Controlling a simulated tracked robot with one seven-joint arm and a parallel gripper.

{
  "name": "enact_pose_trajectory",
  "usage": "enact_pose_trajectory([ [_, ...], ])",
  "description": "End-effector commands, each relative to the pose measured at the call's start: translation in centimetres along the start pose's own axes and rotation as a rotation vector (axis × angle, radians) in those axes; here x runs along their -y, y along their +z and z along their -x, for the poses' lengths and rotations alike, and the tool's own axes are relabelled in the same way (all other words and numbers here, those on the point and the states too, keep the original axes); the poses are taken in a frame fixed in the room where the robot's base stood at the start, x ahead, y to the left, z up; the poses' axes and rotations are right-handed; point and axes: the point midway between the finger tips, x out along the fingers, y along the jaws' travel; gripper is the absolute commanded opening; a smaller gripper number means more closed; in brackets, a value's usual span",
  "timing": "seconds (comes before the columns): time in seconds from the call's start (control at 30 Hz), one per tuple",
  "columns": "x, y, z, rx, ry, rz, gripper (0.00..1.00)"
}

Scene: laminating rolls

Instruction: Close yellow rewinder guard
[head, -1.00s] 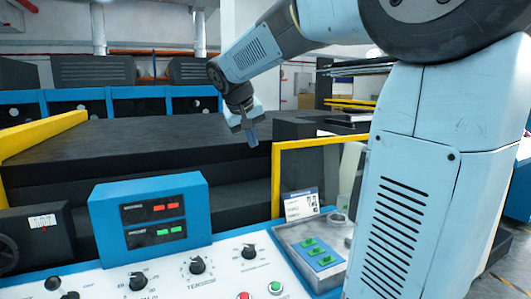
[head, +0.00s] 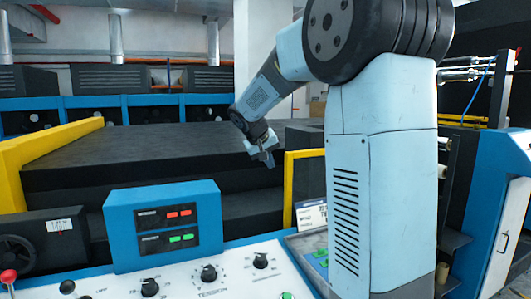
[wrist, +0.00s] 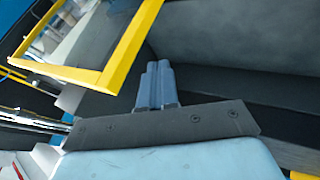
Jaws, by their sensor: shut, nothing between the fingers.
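The yellow guard frame (head: 289,188) stands upright just right of my gripper in the head view, partly hidden by my arm. In the wrist view the yellow guard (wrist: 125,62), with a clear panel inside its frame, fills the upper left, close beside the fingers. My gripper (head: 268,160) is shut and empty; its fingers are together in the wrist view (wrist: 157,75). In the head view it hangs in front of the black machine bed, near the guard's upper left corner. I cannot tell whether the fingers touch the guard.
A white control panel (head: 205,283) with knobs and a blue display box (head: 165,225) stand in front. Another yellow bar (head: 50,145) is at the left. Dark machine bed (head: 130,150) lies behind. A blue cabinet (head: 508,215) stands at the right.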

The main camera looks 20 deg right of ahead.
Motion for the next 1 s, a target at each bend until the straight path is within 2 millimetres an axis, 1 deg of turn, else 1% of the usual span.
enact_pose_trajectory([
  [0.03, -0.5, 0.0, -0.6, 0.001, 0.001, -0.002, 0.0],
  [0.2, -2.5, 0.0, -1.5, 0.001, 0.0, -0.003, 0.0],
  [0.37, -3.3, 0.0, -1.9, -0.001, -0.001, 0.0, 0.0],
  [0.83, -3.5, -0.1, -2.1, -0.001, -0.001, 0.001, 0.0],
  [1.0, -3.2, -0.7, -2.3, -0.007, -0.007, 0.012, 0.0],
])
